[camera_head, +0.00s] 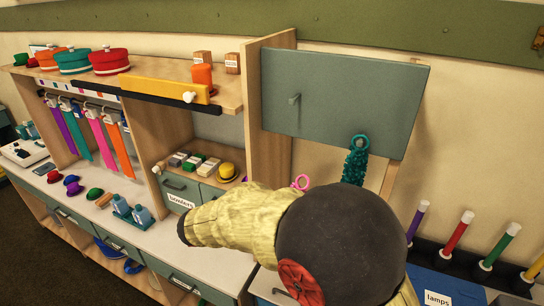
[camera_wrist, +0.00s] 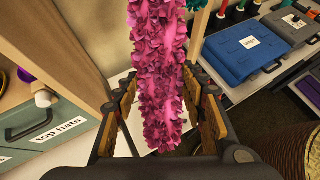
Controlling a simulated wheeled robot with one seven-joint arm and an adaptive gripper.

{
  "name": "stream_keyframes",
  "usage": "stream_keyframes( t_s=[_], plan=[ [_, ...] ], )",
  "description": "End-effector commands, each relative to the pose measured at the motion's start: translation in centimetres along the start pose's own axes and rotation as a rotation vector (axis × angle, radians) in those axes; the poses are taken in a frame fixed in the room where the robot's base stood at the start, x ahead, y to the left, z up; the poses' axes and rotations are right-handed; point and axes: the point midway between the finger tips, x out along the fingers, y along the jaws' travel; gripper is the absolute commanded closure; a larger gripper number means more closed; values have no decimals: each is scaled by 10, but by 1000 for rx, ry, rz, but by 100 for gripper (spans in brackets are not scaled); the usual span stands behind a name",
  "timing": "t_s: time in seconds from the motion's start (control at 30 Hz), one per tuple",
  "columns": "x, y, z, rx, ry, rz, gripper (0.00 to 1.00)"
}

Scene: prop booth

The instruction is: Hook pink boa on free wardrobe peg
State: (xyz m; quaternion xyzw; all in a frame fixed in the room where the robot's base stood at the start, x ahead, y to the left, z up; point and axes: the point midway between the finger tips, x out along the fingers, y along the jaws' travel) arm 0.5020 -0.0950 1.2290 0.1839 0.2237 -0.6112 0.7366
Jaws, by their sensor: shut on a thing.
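The pink boa (camera_wrist: 160,70) hangs upright between the fingers of my gripper (camera_wrist: 158,78), which is shut on it. In the head view only the boa's pink loop (camera_head: 301,182) shows above my arm; the rest of it and my gripper are hidden. The grey-green wardrobe panel (camera_head: 335,85) has a bare peg (camera_head: 294,98) on its left part. A teal boa (camera_head: 355,168) hangs by its loop from another peg at the panel's lower right. The pink loop is below the bare peg and apart from it.
A wooden upright (camera_head: 268,110) borders the panel on the left. A blue lamps case (camera_head: 440,285) and coloured tubes (camera_head: 460,232) are at lower right. A top hats drawer (camera_wrist: 45,125) is left in the wrist view.

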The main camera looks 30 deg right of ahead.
Motion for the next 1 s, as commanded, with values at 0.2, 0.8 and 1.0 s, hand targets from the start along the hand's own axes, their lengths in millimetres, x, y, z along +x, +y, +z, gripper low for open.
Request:
stream_keyframes(
  t_s=[0.2,0.8,1.0],
  plan=[
    [-52,6,90,-125,-209,253,84],
    [-106,16,166,-184,-373,445,84],
    [-97,21,170,-184,-372,444,84]
  ],
)
